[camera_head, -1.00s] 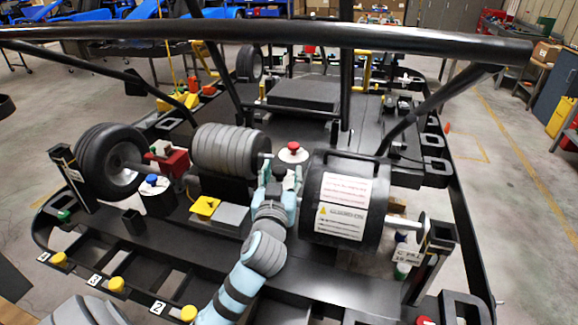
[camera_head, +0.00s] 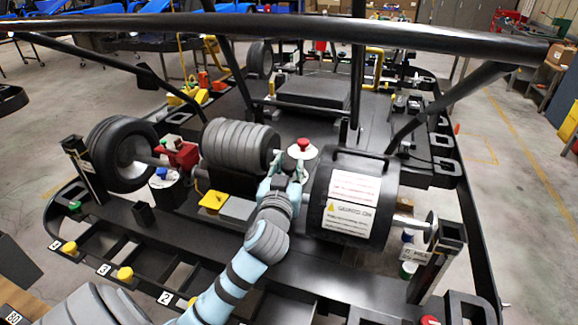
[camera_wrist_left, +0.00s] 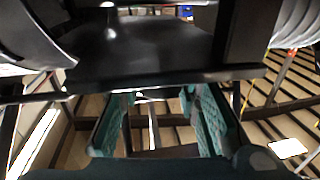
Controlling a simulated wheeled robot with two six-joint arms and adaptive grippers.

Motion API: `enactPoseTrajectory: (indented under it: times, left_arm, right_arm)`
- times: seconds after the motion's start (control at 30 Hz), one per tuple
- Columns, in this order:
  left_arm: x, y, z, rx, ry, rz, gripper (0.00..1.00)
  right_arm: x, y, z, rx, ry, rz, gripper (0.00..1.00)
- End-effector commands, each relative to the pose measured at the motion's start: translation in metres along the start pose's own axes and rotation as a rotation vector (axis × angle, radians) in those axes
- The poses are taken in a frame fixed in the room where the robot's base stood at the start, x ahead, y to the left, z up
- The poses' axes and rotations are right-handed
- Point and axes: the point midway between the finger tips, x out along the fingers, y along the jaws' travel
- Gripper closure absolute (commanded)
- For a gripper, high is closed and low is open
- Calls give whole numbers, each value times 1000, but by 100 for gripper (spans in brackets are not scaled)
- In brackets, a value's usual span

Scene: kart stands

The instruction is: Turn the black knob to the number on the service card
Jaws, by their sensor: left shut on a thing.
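My left gripper (camera_head: 283,178) is in the middle of the head view, between the grey ribbed roller (camera_head: 238,148) and the black drum with warning labels (camera_head: 350,205). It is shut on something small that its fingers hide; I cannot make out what. In the left wrist view its two teal fingers (camera_wrist_left: 160,125) stand apart below a dark plate. I cannot pick out the black knob. My right gripper is not in view.
A red knob on a white disc (camera_head: 303,149) stands just beyond the gripper. A black tyre (camera_head: 118,152) and red block (camera_head: 178,152) are at left. A thick black bar (camera_head: 300,28) crosses the top. Numbered tags (camera_head: 166,298) and yellow knobs line the front rail.

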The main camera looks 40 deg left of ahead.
Motion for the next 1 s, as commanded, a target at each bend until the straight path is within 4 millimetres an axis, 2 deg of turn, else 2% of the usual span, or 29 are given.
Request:
enactPoseTrajectory:
  times: [0.27, 0.73, 1.0]
  left_arm:
    - [0, -1, -1, 6, -1, 130, 98]
    - [0, -1, -1, 5, -4, 496, 98]
    - [0, 0, 0, 1, -2, 636, 98]
  right_arm:
    - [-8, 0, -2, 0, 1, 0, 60]
    - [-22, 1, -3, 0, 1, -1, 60]
    - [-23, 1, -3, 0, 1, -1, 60]
